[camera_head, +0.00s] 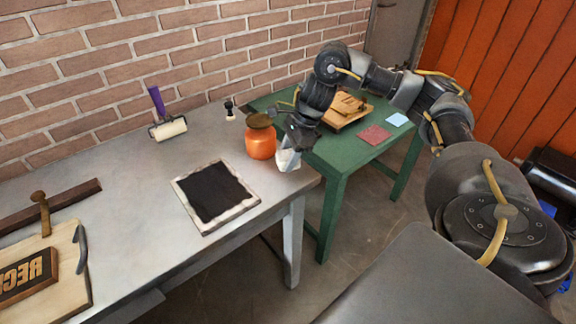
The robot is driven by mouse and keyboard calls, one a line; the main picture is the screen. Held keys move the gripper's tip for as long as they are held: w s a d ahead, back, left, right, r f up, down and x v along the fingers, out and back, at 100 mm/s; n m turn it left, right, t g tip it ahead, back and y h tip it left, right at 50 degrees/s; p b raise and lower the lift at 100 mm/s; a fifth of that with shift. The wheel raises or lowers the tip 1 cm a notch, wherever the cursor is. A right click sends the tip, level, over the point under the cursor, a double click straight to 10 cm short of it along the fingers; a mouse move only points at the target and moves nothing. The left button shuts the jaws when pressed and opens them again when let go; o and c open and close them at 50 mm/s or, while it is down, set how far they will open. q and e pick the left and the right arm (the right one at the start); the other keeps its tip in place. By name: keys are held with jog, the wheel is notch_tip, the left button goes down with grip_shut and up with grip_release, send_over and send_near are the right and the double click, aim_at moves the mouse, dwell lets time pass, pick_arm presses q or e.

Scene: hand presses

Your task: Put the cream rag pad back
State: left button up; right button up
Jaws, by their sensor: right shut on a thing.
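The cream rag pad (287,160) is a small pale piece at the tip of my right gripper (290,149). My right gripper is shut on it, above the right front corner of the grey table (148,198), just right of the orange jar. The fingers are small and dark in the picture, and part of the pad is hidden by them. I cannot tell whether the pad touches the table. My left gripper is not in view.
An orange jar (261,143) stands beside my right gripper. A framed black slab (214,191), a purple-handled roller (168,127) and a lettered board (75,285) lie on the grey table. The green table (340,151) holds a wooden tray (345,111) and red (374,135) and blue squares (396,119).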

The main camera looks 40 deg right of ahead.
jog(key=shift+w+d+f, duration=0.15)
jog(key=shift+f, duration=0.8)
jog(key=shift+w+d+f, duration=0.1)
jog(key=shift+f, duration=0.85)
pick_arm(q)
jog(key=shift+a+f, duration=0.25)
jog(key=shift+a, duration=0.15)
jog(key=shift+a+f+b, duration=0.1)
jog(key=shift+b, duration=0.25)
pick_arm(e)
jog(key=shift+f, duration=0.1)
jog(key=shift+f, duration=0.15)
jog(key=o, duration=1)
jog(key=shift+c, duration=0.2)
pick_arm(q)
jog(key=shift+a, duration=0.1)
